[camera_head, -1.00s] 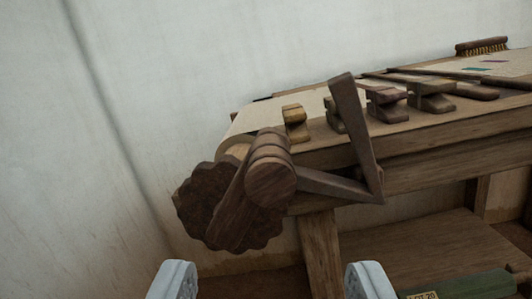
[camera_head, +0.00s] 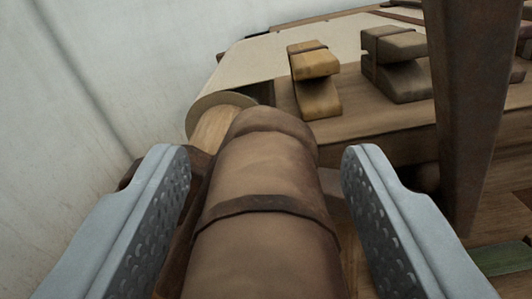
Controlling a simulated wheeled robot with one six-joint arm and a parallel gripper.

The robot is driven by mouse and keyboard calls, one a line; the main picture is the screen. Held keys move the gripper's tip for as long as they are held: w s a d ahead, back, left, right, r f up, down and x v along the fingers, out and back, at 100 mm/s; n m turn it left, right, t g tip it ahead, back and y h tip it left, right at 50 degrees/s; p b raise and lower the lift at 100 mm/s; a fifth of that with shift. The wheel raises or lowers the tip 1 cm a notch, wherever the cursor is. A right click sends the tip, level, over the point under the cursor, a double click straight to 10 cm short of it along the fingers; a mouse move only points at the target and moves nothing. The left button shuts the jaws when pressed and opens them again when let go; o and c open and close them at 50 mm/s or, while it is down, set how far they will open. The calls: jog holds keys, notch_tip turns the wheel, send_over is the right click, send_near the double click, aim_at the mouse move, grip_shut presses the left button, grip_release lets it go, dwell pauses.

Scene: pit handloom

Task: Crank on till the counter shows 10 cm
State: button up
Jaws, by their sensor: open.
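The crank's wooden handle (camera_head: 262,215), a thick brown cylinder with a dark band, fills the middle of the view and points toward me. My gripper (camera_head: 266,165) is open, with one grey finger on each side of the handle. A gap shows between the right finger and the handle; on the left I cannot tell whether they touch. The crank's arm and toothed wheel are mostly hidden behind the handle and left finger. The cloth roll (camera_head: 215,122) shows just beyond the handle. No counter or reading is visible.
A dark upright bar (camera_head: 474,100) stands close on the right, beyond the right finger. A yellowish wooden clamp (camera_head: 315,75) and a brown clamp (camera_head: 399,62) sit on the loom's beam. A green object (camera_head: 503,258) lies low at right. The pale wall is at left.

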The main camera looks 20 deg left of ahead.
jog(key=shift+c, duration=0.4)
grip_shut()
jog(key=shift+a+r, duration=0.15)
jog(key=shift+a, duration=0.05)
jog(key=shift+s+a+r+n, duration=0.2)
jog(key=shift+a+r+n, duration=0.1)
jog(key=shift+a+n, duration=0.65)
jog(key=shift+s+a+r+n, duration=0.25)
jog(key=shift+a+n, duration=0.35)
jog(key=shift+n, duration=0.65)
jog(key=shift+s+a+r+n, duration=0.15)
jog(key=shift+a+r+n, duration=0.2)
jog(key=shift+a+n, duration=0.6)
jog(key=shift+d, duration=0.15)
